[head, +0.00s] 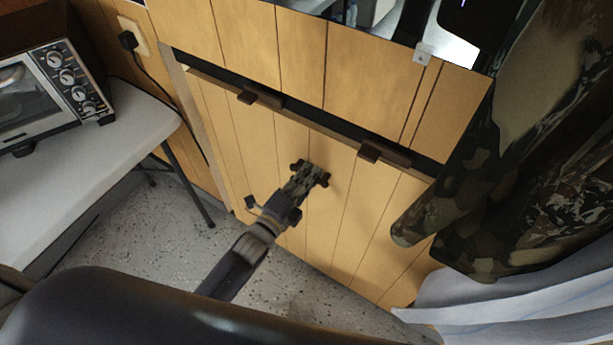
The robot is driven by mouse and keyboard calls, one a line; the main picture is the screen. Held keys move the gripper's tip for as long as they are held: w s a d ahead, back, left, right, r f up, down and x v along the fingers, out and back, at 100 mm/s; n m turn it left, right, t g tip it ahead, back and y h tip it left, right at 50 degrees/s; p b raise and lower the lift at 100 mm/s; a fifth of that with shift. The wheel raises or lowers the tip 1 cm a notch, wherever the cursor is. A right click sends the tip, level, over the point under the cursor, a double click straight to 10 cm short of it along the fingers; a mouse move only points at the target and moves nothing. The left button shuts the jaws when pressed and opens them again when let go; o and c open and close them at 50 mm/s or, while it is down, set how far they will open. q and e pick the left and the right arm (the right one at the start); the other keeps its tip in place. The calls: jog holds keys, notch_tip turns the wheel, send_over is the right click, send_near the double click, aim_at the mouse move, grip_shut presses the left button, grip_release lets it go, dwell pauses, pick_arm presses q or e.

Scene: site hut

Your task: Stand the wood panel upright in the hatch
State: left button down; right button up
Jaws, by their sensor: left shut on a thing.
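The wood panel (345,215) is a light plank-patterned board low in the matching wall. It stands nearly upright in the hatch (292,103), with a dark gap showing along its top edge. Two small dark brown blocks (371,151) sit along that top edge. My left gripper (311,173) is at the middle of the panel's face, shut on the panel; its fingertips hide the exact hold. The panel's lower right is partly hidden by cloth. My right gripper is not in view.
A toaster oven (62,85) stands on a pale folding table (140,125) at left, its cord running to a wall socket (133,37). A camouflage cloth (450,210) hangs close at right, above white fabric (530,310). Speckled floor (165,235) is clear below the panel's left side.

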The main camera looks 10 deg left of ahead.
pick_arm(q)
jog(key=shift+w+d+r, duration=0.2)
jog(key=shift+w+r, duration=0.15)
jog(key=shift+w, duration=0.15)
jog(key=shift+f+b, duration=0.4)
jog(key=shift+f, duration=0.1)
dwell(0.3)
jog(key=shift+w+r, duration=0.35)
jog(key=shift+r, duration=0.1)
dwell(0.9)
jog(key=c, duration=1.7)
grip_release()
jog(key=shift+d, duration=0.15)
jog(key=shift+o, duration=0.2)
jog(key=shift+w+f, duration=0.1)
jog(key=shift+w, duration=0.05)
jog(key=shift+w+d+f, duration=0.1)
jog(key=shift+f, duration=0.1)
